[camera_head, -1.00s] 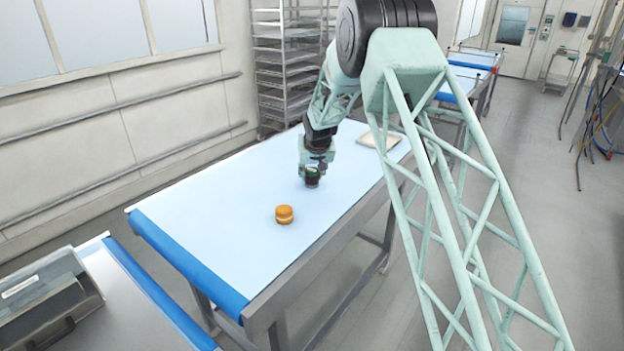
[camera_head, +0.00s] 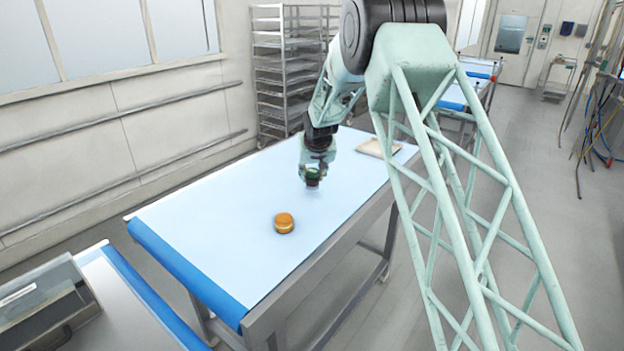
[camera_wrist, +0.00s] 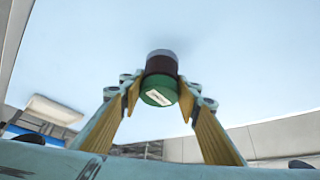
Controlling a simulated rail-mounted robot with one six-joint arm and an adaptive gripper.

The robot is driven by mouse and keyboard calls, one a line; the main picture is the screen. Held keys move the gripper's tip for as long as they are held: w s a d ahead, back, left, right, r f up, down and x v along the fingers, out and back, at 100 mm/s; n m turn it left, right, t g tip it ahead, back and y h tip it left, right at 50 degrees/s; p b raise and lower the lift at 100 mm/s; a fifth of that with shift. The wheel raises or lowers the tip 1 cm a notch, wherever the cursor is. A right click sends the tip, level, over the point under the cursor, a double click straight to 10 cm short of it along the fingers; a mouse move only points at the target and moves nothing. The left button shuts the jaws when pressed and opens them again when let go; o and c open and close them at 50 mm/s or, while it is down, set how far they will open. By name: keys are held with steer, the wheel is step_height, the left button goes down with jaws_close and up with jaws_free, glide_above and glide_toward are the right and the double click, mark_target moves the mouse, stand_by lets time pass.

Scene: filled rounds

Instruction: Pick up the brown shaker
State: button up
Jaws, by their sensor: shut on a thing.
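The brown shaker (camera_wrist: 160,66) has a dark brown body, a grey far end and a green near end with a small white label in the wrist view. In the head view it is a small dark shape (camera_head: 312,183) under my gripper (camera_head: 314,174), over the blue-white table (camera_head: 225,215). My gripper (camera_wrist: 160,93) is shut on the shaker, with one yellow-padded finger on each side of it. I cannot tell whether its far end touches the table.
An orange-brown filled round (camera_head: 284,222) sits on the table, nearer the camera than the shaker. A pale tray (camera_head: 378,147) lies at the table's far right. A rack (camera_head: 285,70) stands behind. The table's front left is clear.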

steer(key=s+d+b, duration=0.1)
steer(key=s+d, duration=0.2)
steer(key=s, duration=0.4)
steer(key=s+d+r+b, duration=0.1)
steer(key=s+d, duration=0.2)
steer(key=s, duration=0.4)
steer(key=shift+d+r, duration=0.15)
steer(key=shift+r, duration=0.05)
steer(key=shift+r, duration=0.1)
stand_by(0.5)
